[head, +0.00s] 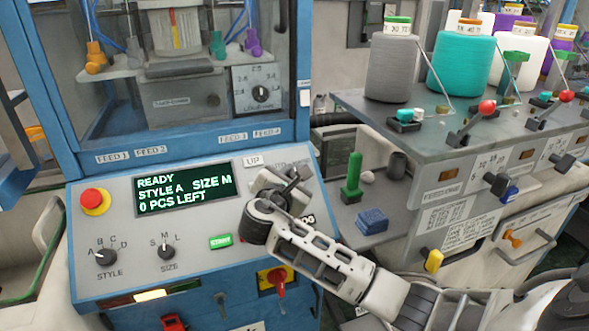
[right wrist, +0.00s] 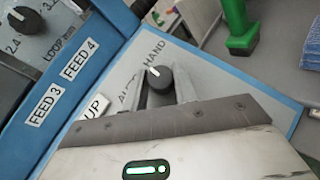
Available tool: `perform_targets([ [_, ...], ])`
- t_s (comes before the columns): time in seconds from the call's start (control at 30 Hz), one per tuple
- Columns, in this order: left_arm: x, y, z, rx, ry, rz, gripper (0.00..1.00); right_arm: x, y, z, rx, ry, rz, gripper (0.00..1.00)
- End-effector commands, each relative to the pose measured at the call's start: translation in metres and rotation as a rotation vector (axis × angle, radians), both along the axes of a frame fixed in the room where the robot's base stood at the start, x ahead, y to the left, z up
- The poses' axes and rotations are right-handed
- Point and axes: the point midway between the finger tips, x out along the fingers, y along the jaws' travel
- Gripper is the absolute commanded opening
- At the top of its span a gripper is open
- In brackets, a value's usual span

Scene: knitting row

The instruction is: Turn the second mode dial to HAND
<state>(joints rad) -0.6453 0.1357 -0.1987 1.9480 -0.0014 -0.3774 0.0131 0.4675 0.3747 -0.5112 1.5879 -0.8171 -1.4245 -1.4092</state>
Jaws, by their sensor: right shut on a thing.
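The mode dial (right wrist: 160,79) is a black round knob with a white pointer mark, on the grey control panel. The HAND label (right wrist: 155,50) is printed above it and the AUTO label lies to its lower left, partly hidden. The white mark points up and to the left, on the side near HAND. My right gripper (head: 288,182) is over the panel's upper right corner and hides the dial in the head view. In the right wrist view its fingers (right wrist: 165,88) stand on both sides of the knob, shut on it. My left gripper is out of view.
The panel carries a display (head: 185,188) reading READY, STYLE A, SIZE M, 0 PCS LEFT. A red stop button (head: 95,200), STYLE dial (head: 105,257), SIZE dial (head: 166,252) and green START button (head: 220,241) are nearby. Yarn cones (head: 463,62) stand at right.

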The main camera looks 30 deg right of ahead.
Motion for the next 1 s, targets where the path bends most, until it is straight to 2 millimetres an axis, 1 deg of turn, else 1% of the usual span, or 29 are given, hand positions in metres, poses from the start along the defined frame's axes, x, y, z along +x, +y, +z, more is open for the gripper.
perform_targets([
  [0.2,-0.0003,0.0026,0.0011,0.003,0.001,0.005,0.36,0.0017,0.0013,0.001,0.107,-0.024,-0.14,0.05],
  [0.43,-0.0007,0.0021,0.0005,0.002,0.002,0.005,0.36,0.0024,0.0009,0.0014,0.185,-0.044,-0.243,0.05],
  [0.7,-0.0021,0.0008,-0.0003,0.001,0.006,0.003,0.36,0.0026,0.0005,0.0016,0.228,-0.055,-0.301,0.05],
  [1.0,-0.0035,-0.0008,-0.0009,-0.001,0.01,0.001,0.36,0.0027,0.0001,0.0018,0.237,-0.057,-0.312,0.05],
])
